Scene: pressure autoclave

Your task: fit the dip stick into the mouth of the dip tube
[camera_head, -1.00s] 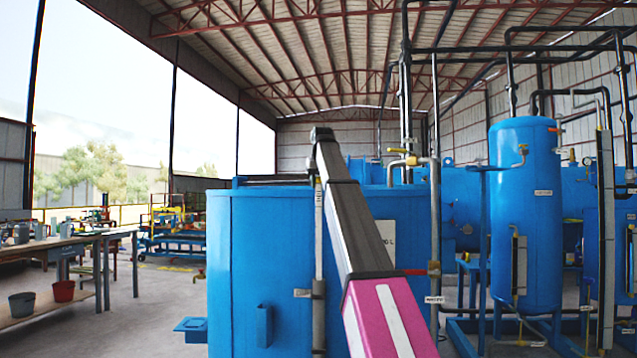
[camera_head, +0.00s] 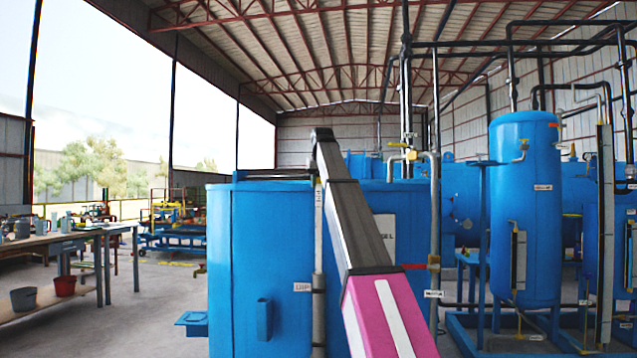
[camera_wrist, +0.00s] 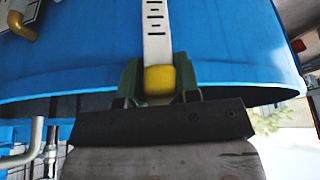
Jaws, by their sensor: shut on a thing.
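The dip stick (camera_head: 318,215) is a pale, flat strip with dark marks. It hangs upright below the end of my arm, in front of the blue tank. In the wrist view the dip stick (camera_wrist: 153,28) has a yellow end piece (camera_wrist: 159,80), and my gripper (camera_wrist: 160,88) is shut on it with green fingers on both sides. The dip tube (camera_head: 318,310) is a grey upright pipe on the tank's front, in line below the stick. The stick's lower end meets the tube's top region. I cannot tell whether it is inside the mouth or just in front of it.
The large blue tank (camera_head: 260,235) stands close behind the stick. A grey pipe (camera_head: 434,220) with a yellow valve (camera_head: 410,155) rises to the right, before a blue vertical vessel (camera_head: 525,210). A workbench (camera_head: 75,240) stands far left, with open floor between.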

